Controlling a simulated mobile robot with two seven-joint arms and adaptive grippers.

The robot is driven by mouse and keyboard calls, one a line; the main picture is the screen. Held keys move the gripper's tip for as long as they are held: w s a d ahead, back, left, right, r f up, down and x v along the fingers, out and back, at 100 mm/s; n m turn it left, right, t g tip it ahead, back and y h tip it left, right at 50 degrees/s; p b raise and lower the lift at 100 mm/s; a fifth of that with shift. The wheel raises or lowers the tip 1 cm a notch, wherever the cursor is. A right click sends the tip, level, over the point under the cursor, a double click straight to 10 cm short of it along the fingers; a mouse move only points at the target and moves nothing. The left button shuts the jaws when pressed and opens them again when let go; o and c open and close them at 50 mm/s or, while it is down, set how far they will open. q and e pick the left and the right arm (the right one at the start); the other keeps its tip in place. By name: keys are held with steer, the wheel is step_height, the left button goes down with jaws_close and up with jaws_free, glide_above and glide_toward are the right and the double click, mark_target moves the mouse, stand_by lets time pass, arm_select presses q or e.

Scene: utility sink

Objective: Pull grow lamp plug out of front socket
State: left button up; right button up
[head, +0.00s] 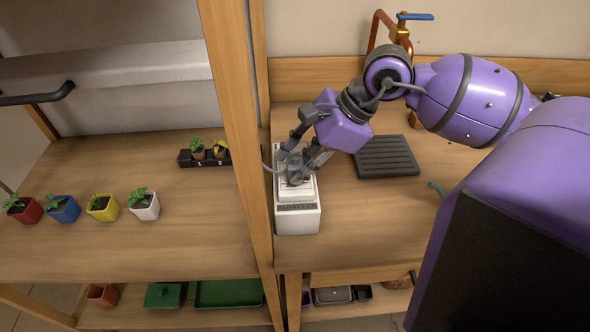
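A white socket box (298,221) stands on the right-hand wooden bench, against the wooden post. A label on its front reads "ALWAYS ON". My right gripper (296,173) points down over the top of this box, with its dark fingers at the socket area. The fingers and wrist hide most of the plug and the front socket. A thin grey cable (267,164) loops out to the left of the fingers, by the post. I cannot tell whether the fingers are closed on the plug. My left gripper is not in view.
A dark ribbed tray (386,157) lies right of the box. A copper pipe with a blue-handled tap (401,32) stands behind. The wooden post (241,130) rises left of the box. Several potted seedlings (103,207) stand on the left shelf. Bench space before the ribbed tray is clear.

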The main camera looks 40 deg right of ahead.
steer(key=shift+f, duration=0.1)
steer(key=c, duration=0.5)
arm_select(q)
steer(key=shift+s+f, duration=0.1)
arm_select(e)
steer(key=shift+s, duration=0.1)
steer(key=shift+c, duration=0.5)
steer(key=shift+r, duration=0.65)
jaws_close()
arm_select(q)
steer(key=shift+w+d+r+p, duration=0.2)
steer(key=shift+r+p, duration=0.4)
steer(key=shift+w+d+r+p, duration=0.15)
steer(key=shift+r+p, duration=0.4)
steer(key=shift+p, duration=0.05)
arm_select(e)
steer(key=s+d+r, duration=0.3)
steer(key=s+r, duration=0.3)
steer(key=s+d+r, duration=0.3)
steer(key=s+r, duration=0.2)
steer(key=s, duration=0.1)
steer(key=shift+s+d+r, duration=0.15)
steer(key=shift+d+r, duration=0.1)
steer(key=shift+r, duration=0.15)
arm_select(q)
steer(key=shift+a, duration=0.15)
